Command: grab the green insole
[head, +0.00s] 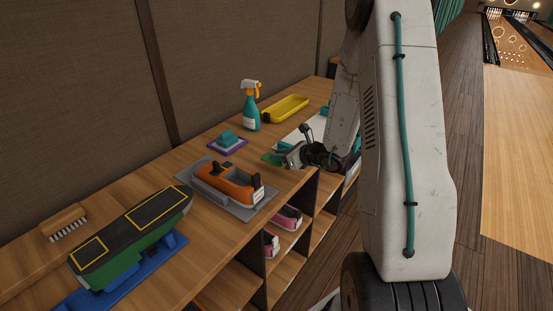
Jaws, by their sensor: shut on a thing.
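The green insole (269,157) shows as a small flat green piece on or just above the counter, at the tip of my gripper (283,154). My gripper reaches in from the right, low over the counter's front edge, and is shut on the insole's right end. The fingers and my wrist hide part of the insole. I cannot tell whether the insole touches the counter or is slightly lifted.
A green-black device (130,238) and brush (64,223) are at left.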

